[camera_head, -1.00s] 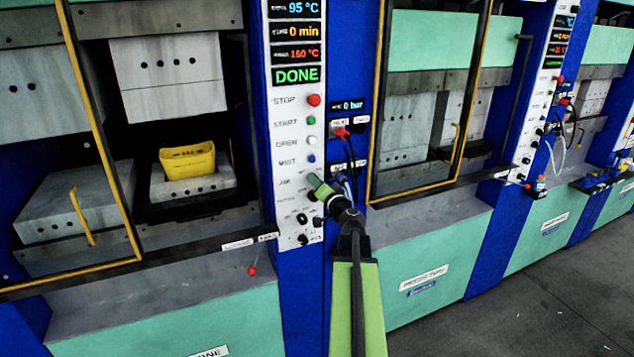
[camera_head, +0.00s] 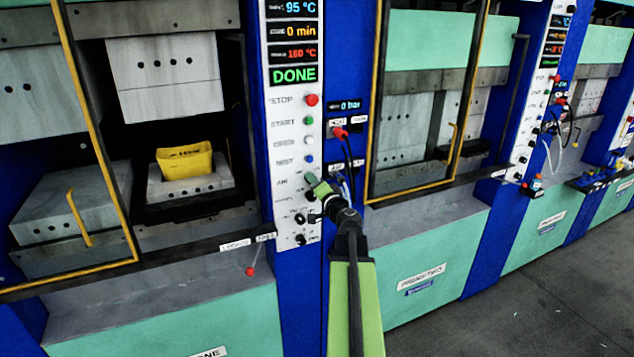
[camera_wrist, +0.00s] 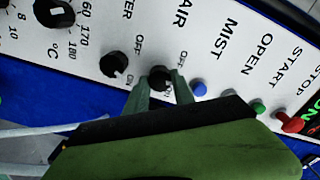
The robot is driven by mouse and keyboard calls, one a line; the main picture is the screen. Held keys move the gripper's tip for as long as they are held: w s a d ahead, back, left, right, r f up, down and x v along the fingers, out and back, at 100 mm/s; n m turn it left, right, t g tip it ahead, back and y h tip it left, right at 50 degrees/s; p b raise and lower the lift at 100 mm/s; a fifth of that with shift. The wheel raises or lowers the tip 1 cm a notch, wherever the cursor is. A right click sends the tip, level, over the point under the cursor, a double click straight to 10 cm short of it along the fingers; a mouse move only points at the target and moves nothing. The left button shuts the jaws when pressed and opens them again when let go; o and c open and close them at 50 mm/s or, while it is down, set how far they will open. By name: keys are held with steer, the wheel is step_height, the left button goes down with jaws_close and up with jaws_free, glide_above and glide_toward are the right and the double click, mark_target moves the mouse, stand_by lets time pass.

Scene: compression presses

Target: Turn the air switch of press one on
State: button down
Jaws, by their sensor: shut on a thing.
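The air switch (camera_wrist: 159,76) is a small black knob on the white panel of press one, below the printed word AIR, with OFF and ON marks beside it in the wrist view. My gripper (camera_wrist: 160,90) has its two green fingers on either side of the knob, shut on it. Which mark the knob points to is not clear. In the head view my gripper (camera_head: 313,184) reaches the AIR row of the control panel (camera_head: 286,151) and hides the knob. The display above reads DONE.
Another black knob (camera_wrist: 113,65) sits close beside the switch. The blue (camera_wrist: 198,88), green (camera_wrist: 258,107) and red (camera_wrist: 291,122) buttons line the other side. A yellow piece (camera_head: 185,161) lies in the open press at left. Cables hang right of the panel.

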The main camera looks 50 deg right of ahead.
steer(key=m, duration=0.9)
steer(key=shift+m, duration=0.3)
stand_by(0.5)
steer(key=c, duration=1.1)
jaws_free()
steer(key=shift+o, duration=0.2)
